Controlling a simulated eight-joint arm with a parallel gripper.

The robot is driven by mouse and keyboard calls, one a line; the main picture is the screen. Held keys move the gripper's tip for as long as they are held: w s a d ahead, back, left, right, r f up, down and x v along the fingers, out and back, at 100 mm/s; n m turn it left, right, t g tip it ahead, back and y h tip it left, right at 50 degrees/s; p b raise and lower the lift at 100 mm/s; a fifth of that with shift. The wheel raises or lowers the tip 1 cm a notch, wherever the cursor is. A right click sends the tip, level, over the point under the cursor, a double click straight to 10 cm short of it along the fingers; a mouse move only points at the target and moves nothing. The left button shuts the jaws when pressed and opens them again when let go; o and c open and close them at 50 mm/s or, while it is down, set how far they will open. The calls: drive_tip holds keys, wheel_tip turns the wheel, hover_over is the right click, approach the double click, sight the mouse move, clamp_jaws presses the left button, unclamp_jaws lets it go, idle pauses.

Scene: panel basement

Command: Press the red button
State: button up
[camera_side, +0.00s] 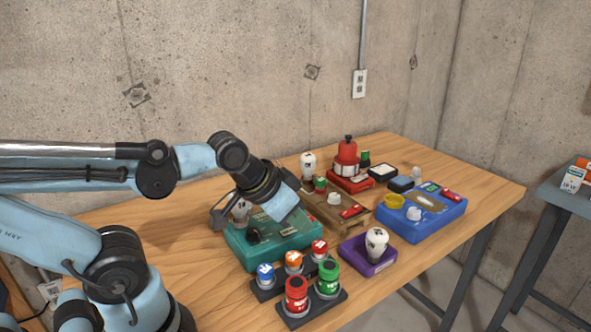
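Several red parts are in view, and I cannot tell which one is the task's red button. A red cylinder button (297,295) stands on a dark plate at the front, beside a green one. A smaller red-capped button (319,248) is behind it. A large red piece with a dark knob (346,152) stands on a red base at the back. My gripper (232,216) is over the left part of the teal box, behind and left of the front buttons and apart from them. Its fingers are small and partly hidden, so its opening is unclear.
The teal box (278,247) lies under my wrist. A purple box (368,255) with a white knob and a blue box (421,216) are to the right. A wooden block (335,218) lies between. The wooden table (188,249) is bare at left.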

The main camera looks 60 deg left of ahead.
clamp_jaws()
idle(1.2)
drive_tip(key=w+a+r+n+t+y, duration=0.1)
drive_tip(key=w+a+r+n+y, duration=0.1)
drive_tip(key=w+a+n, duration=0.7)
drive_tip(key=shift+w+a+r+n+t, duration=0.25)
drive_tip(key=shift+a+n+t, duration=0.15)
drive_tip(key=shift+a+n, duration=0.75)
drive_tip(key=shift+d+f, duration=0.1)
drive_tip(key=shift+f, duration=0.05)
drive_tip(key=shift+f, duration=4.25)
drive_tip(key=shift+f, duration=0.1)
